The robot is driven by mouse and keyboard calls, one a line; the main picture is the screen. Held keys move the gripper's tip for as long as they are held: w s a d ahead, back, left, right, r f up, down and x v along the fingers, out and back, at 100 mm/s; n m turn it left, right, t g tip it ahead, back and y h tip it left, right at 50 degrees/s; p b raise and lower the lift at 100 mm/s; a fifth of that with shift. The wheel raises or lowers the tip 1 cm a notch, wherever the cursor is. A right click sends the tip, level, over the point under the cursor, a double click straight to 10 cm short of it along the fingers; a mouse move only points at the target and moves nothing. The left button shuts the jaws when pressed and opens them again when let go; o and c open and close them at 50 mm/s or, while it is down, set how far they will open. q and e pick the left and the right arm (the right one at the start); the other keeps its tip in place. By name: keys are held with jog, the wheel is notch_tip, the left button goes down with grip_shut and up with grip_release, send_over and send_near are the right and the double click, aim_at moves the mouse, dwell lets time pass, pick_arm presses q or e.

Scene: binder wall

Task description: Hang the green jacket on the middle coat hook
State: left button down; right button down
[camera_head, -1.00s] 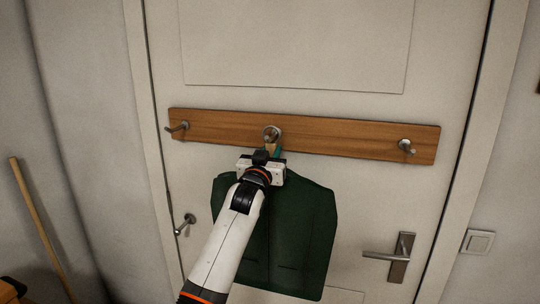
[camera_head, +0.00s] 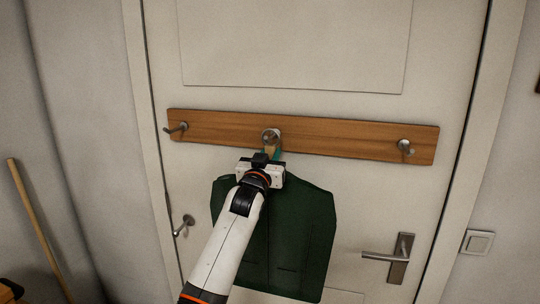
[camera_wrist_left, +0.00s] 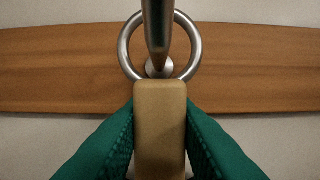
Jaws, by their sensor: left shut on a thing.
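The dark green jacket (camera_head: 301,232) hangs upright in front of the door, below the middle coat hook (camera_head: 270,135). In the left wrist view a metal ring (camera_wrist_left: 127,45) stands above a tan tab (camera_wrist_left: 160,130) between the jacket's teal collar sides (camera_wrist_left: 215,150). The hook's peg (camera_wrist_left: 157,30) crosses in front of the ring's top, and its base shows inside the ring, so the ring appears around the peg. My left gripper (camera_head: 266,159) is shut at the tab, just below the hook; its fingertips are mostly hidden. My right gripper is not in view.
The wooden board (camera_head: 340,137) also carries a left hook (camera_head: 178,128) and a right hook (camera_head: 405,147), both bare. A door handle (camera_head: 390,257) sticks out at lower right. A wooden stick (camera_head: 38,230) leans at the left.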

pick_arm(q)
jog(key=shift+f, duration=0.45)
dwell(0.4)
